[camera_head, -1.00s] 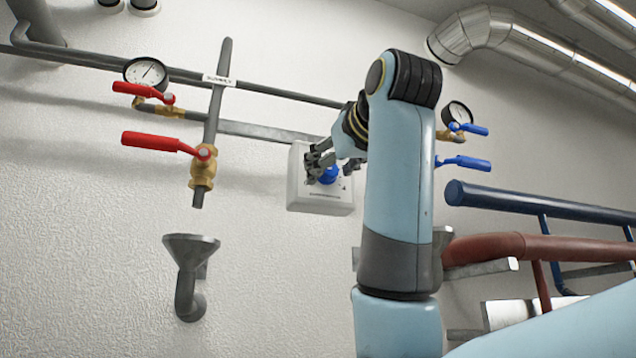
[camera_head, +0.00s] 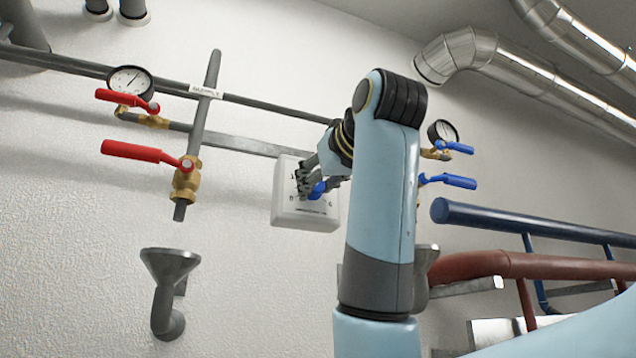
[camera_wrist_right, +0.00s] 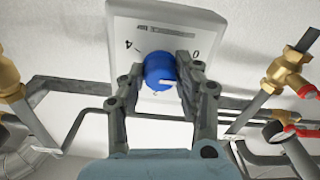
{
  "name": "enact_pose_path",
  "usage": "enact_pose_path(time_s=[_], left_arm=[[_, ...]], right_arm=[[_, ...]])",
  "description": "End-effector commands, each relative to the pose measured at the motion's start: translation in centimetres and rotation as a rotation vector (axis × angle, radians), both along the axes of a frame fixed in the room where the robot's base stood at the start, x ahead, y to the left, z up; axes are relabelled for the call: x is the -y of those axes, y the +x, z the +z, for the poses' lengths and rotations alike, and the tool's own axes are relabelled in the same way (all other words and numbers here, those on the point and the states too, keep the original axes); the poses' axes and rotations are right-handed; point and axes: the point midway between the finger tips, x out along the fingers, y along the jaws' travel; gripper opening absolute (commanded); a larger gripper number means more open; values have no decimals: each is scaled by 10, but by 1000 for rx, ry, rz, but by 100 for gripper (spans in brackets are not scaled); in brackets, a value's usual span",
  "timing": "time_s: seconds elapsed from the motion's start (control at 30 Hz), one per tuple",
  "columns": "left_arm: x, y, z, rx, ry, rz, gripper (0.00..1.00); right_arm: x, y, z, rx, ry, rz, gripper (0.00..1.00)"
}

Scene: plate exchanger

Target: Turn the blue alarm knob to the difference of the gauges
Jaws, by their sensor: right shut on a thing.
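The blue alarm knob (camera_head: 318,189) sits on a white box (camera_head: 305,215) on the wall. My right gripper (camera_head: 311,186) is at the knob, its fingers on either side. In the right wrist view the gripper (camera_wrist_right: 160,82) is shut on the blue knob (camera_wrist_right: 159,71); a white pointer mark shows on the knob, and the digits 4 and 0 show on the box. The left gauge (camera_head: 131,81) has a white dial and a dark needle. My left gripper is not in view.
Red levers (camera_head: 146,152) and a brass valve (camera_head: 186,180) are on the pipes at left, above a grey funnel (camera_head: 170,265). Blue levers (camera_head: 447,181) are right of my arm. Blue (camera_head: 530,222) and red (camera_head: 530,264) pipes run at lower right.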

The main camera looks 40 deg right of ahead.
Motion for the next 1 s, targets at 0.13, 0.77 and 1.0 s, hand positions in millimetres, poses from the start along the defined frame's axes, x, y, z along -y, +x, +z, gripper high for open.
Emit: enact_pose_path(time_s=[0.13,0.77,1.0], left_arm=[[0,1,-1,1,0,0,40],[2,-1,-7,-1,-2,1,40],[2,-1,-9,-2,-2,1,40]], right_arm=[[0,0,-1,7,32,1,0],[0,0,-1,96,407,1,0],[0,0,-1,114,487,0,0]])
